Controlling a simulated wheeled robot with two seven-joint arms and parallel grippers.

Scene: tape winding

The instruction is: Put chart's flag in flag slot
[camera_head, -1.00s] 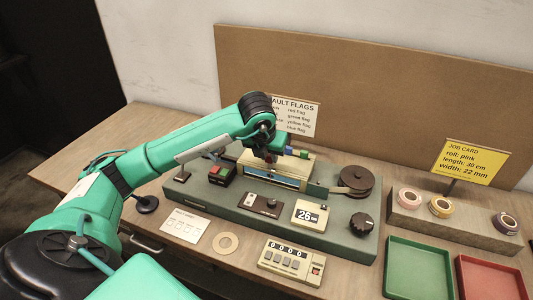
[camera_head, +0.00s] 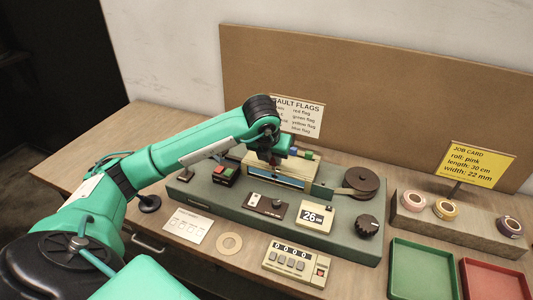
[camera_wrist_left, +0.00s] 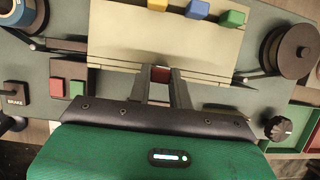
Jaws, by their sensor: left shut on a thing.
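My left gripper (camera_head: 276,160) is over the front of the beige box on the grey-green machine. In the left wrist view its fingers (camera_wrist_left: 161,88) are shut on a small red flag (camera_wrist_left: 160,73), at the box's front edge. The yellow flag (camera_wrist_left: 157,4), blue flag (camera_wrist_left: 198,9) and green flag (camera_wrist_left: 232,18) sit in a row on the beige box (camera_wrist_left: 130,45). The fault flags chart (camera_head: 305,118) stands behind; my arm hides its left part. I cannot make out the flag slot. My right gripper is not in view.
The machine (camera_head: 232,200) carries red and green buttons (camera_wrist_left: 66,88), a reel (camera_head: 361,181), a dial (camera_head: 367,224) and a display reading 26 (camera_head: 316,216). A counter (camera_head: 295,262) lies in front. Tape rolls, a green tray (camera_head: 420,268) and a red tray (camera_head: 492,280) stand at right.

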